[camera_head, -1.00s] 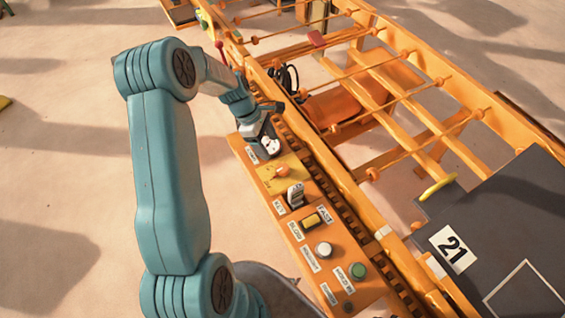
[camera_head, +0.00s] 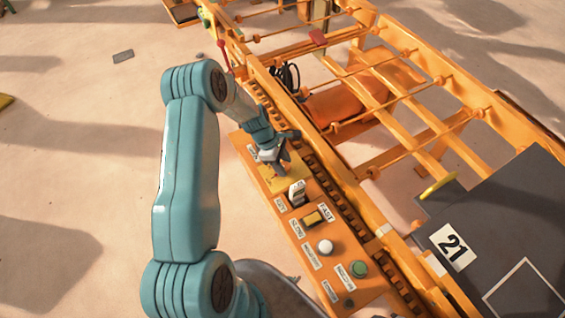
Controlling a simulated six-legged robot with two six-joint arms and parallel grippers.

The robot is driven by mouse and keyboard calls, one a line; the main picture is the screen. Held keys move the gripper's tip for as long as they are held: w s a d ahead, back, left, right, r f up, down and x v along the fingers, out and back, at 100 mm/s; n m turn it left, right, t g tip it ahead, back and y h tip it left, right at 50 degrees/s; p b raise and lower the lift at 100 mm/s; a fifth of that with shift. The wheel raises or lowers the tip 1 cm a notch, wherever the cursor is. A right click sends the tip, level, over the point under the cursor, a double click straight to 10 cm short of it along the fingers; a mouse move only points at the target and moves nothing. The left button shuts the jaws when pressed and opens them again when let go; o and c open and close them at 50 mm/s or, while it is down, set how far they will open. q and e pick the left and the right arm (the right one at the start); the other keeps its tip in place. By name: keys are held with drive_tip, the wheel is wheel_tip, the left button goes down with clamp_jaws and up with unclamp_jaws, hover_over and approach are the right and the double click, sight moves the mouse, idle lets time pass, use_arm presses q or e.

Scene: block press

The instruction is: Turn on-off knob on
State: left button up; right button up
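An orange control panel (camera_head: 316,263) runs diagonally along the machine. On it is a yellow plate (camera_head: 285,184), where an orange knob showed a second ago; my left gripper (camera_head: 279,171) is now over that plate and largely hides the knob. The gripper points down at the plate. Its fingers are small and dark here, and I cannot tell whether they are open or shut on the knob. The label by the plate is partly covered. My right gripper is not in view.
Lower on the panel are a key switch (camera_head: 297,190), a yellow rocker (camera_head: 314,217), a white button (camera_head: 325,247) and a green button (camera_head: 358,269).

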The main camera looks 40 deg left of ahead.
use_arm(q)
drive_tip(key=c, duration=0.4)
drive_tip(key=shift+w+a+f+m+g+b, duration=0.1)
drive_tip(key=shift+m+g+b, duration=0.1)
drive_tip(key=shift+m+b, duration=0.3)
drive_tip(key=shift+f+m+g+b, duration=0.1)
drive_tip(key=shift+m+g+b, duration=0.1)
drive_tip(key=shift+m+b, duration=0.3)
drive_tip(key=m+g+b, duration=0.1)
drive_tip(key=m+b, duration=0.1)
drive_tip(key=m, duration=0.1)
drive_tip(key=shift+w+m+h, duration=0.1)
drive_tip(key=shift+m+h, duration=0.2)
drive_tip(key=shift+m, duration=0.1)
drive_tip(key=m+g+b, duration=0.2)
drive_tip(key=m, duration=0.2)
drive_tip(key=shift+w+r, duration=0.1)
drive_tip(key=shift+r, duration=0.05)
drive_tip(key=shift+w+r+m+g+y+b, duration=0.1)
drive_tip(key=shift+m+g+y+b, duration=0.3)
drive_tip(key=shift+m, duration=0.6)
drive_tip(key=shift+m+g+y+b, duration=0.15)
drive_tip(key=shift+m+b, duration=0.35)
drive_tip(key=shift+m, duration=0.5)
